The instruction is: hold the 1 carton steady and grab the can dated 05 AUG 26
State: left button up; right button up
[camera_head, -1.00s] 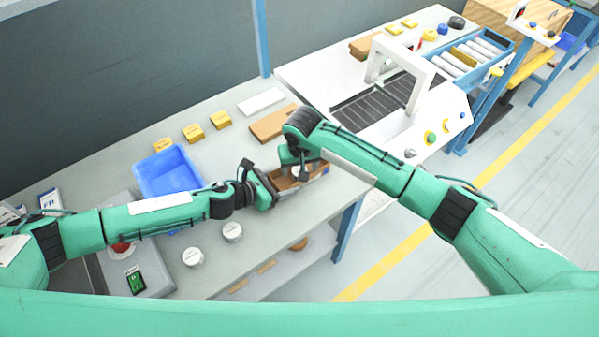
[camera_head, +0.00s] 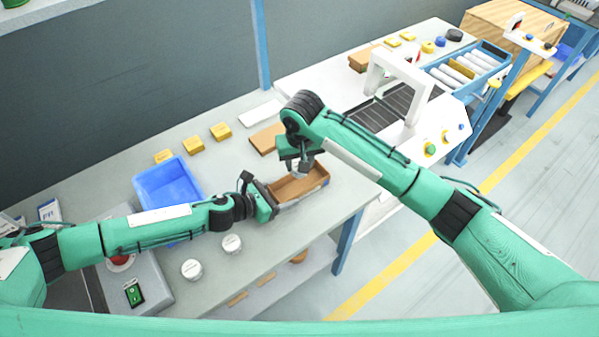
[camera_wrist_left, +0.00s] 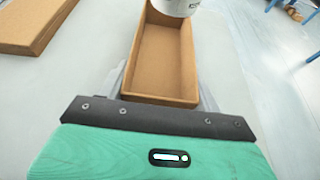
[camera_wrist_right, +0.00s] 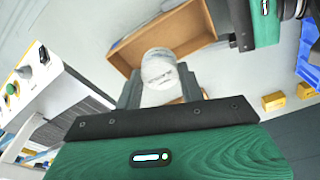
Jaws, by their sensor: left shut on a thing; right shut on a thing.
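The open brown carton (camera_head: 312,187) stands on the bench near its front edge. My left gripper (camera_head: 276,199) is shut on its near end wall; the left wrist view shows the carton (camera_wrist_left: 163,62) between the fingers, its visible floor bare. My right gripper (camera_head: 301,167) is shut on a white can, which shows in the right wrist view (camera_wrist_right: 160,70) between the fingers. The can is above the carton's far part, and its lower side shows in the left wrist view (camera_wrist_left: 176,6). I cannot read a date on it. Two more white cans (camera_head: 192,268) (camera_head: 231,243) stand on the bench left of the carton.
A blue bin (camera_head: 168,184) is behind my left forearm. Several yellow blocks (camera_head: 193,145), a flat brown stack (camera_head: 266,138) and a white block (camera_head: 261,111) lie farther back. A grey box with a green switch (camera_head: 134,293) is at front left. A conveyor machine (camera_head: 383,108) stands right.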

jog(key=shift+r, duration=1.1)
pick_arm(q)
jog(key=o, duration=1.1)
jog(key=shift+a, duration=0.1)
jog(key=v, duration=0.7)
jog(key=shift+s+a, duration=0.1)
jog(key=shift+s, duration=0.05)
